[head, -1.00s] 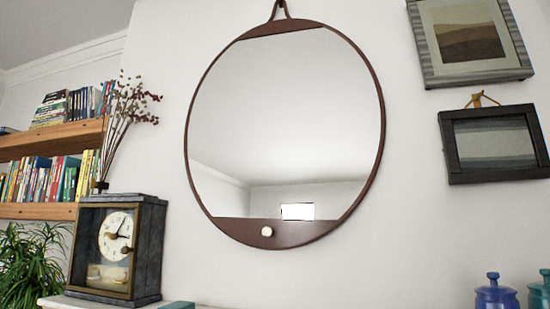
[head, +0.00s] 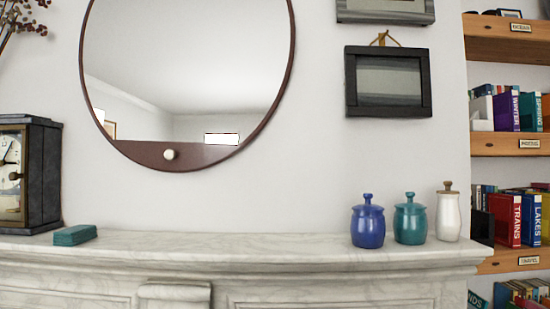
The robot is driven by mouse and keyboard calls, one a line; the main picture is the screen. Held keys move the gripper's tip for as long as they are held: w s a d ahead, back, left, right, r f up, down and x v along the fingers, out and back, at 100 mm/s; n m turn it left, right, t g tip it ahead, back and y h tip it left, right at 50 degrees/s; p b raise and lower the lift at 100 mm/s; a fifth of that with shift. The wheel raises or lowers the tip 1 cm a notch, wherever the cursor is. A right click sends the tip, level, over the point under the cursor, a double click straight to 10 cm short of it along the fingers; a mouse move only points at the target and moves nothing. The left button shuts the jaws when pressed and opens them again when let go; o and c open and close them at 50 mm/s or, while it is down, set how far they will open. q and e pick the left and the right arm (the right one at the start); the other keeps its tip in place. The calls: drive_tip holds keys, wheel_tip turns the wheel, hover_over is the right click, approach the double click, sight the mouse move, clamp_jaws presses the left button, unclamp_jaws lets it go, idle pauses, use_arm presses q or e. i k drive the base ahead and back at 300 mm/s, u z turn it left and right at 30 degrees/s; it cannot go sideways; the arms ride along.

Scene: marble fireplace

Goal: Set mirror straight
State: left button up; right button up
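The round mirror (head: 190,70) hangs on the white wall above the mantel, at the upper left of the head view. It has a thin brown rim and a brown band (head: 205,154) at the bottom with a pale knob (head: 169,154). Its top and hanging strap are cut off by the frame. The bottom band looks about level, perhaps slightly tilted. Neither of my grippers shows in the view.
The marble mantel (head: 280,245) holds a dark clock (head: 40,170), a teal box (head: 75,235), a blue jar (head: 368,225), a teal jar (head: 409,222) and a white jar (head: 448,215). Framed pictures (head: 388,82) hang right of the mirror. Bookshelves (head: 505,143) stand far right. The mantel's middle is bare.

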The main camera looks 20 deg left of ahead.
sight(174, 87)
drive_tip(key=z, duration=0.7)
drive_tip(key=i, duration=0.9)
drive_tip(key=u, duration=1.75)
